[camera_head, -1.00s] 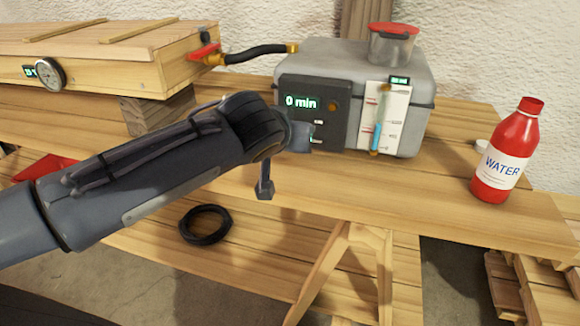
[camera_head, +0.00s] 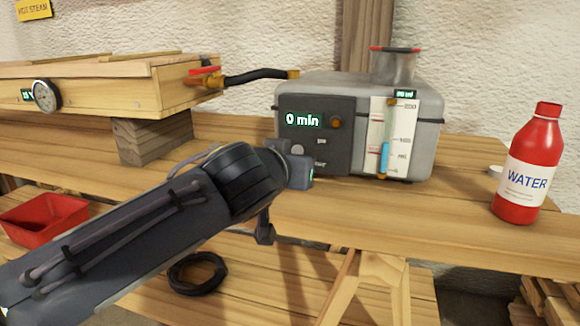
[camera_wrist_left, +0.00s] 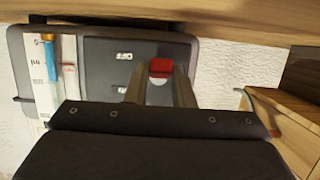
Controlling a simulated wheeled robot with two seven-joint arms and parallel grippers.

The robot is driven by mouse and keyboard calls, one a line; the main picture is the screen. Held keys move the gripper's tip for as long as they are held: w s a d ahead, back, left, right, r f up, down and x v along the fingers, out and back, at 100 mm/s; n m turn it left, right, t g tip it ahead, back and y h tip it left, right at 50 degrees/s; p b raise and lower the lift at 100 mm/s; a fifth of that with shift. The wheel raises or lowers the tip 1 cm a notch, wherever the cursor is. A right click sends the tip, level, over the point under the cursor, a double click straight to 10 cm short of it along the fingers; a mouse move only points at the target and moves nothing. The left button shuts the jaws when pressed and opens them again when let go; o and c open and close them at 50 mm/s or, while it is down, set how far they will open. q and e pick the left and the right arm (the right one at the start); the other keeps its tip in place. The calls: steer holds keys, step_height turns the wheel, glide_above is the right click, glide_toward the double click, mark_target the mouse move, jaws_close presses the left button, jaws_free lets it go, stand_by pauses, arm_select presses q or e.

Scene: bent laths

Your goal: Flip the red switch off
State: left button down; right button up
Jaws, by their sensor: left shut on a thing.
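The grey steam generator (camera_head: 428,110) stands on the bench, its dark front panel (camera_head: 335,115) reading 0 min. The red switch (camera_wrist_left: 160,66) on this panel shows in the left wrist view, between the two fingers of my left gripper (camera_wrist_left: 160,80). The fingers are closed in on it. In the head view my left gripper (camera_head: 300,170) is at the lower part of the panel, and the gripper and wrist hide the switch there. The switch's exact tilt is hard to tell. My right gripper is not in view.
A black hose (camera_head: 255,77) joins the generator to the wooden steam box (camera_head: 110,105) at left. A red bin (camera_head: 45,218) and a black coil (camera_head: 197,273) lie below.

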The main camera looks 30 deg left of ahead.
arm_select(q)
steer(key=c, duration=1.2)
jaws_free()
steer(key=shift+c, duration=0.2)
steer(key=p+v, duration=0.2)
steer(key=v, duration=0.5)
steer(key=shift+s, duration=0.4)
steer(key=shift+d, duration=0.1)
